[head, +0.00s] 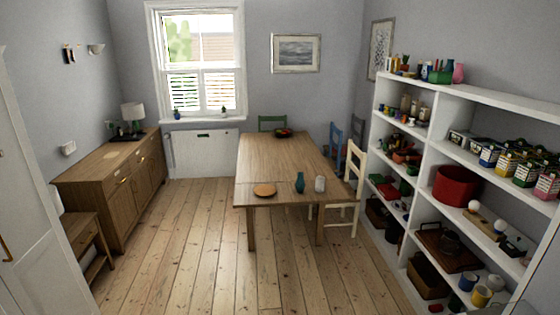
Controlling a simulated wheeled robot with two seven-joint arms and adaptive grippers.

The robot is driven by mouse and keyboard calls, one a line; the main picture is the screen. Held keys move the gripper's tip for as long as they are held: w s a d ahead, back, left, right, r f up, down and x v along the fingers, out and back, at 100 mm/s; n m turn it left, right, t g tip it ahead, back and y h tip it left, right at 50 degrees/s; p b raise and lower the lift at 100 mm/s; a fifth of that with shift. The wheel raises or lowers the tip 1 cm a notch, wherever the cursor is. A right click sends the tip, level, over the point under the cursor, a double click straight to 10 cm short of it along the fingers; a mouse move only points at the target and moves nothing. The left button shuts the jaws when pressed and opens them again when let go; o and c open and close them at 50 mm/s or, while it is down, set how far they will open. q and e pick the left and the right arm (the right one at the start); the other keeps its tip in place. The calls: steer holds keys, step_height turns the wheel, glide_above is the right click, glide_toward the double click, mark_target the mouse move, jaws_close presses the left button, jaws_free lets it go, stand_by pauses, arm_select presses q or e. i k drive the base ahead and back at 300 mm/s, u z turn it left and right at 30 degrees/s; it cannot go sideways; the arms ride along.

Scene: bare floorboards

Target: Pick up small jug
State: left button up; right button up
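I cannot tell for sure which thing is the small jug. A teal vase-like vessel (300,182) stands upright near the front edge of the wooden table (275,160). A small whitish vessel (320,184) stands just right of it. A pink jug-like vessel (458,73) stands on top of the white shelf unit, next to a green item (440,76). Neither of my grippers is in view.
The shelf unit (428,140) along the right wall holds many items, including a red pot (457,186) and mugs low down. A round orange-brown board (264,190) lies on the table. Chairs stand around the table. The floorboards (190,250) in front are clear. A sideboard (95,190) stands left.

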mark_target(320, 183)
steer(key=i, duration=2)
steer(key=z, duration=0.2)
steer(key=i, duration=2)
steer(key=z, duration=0.2)
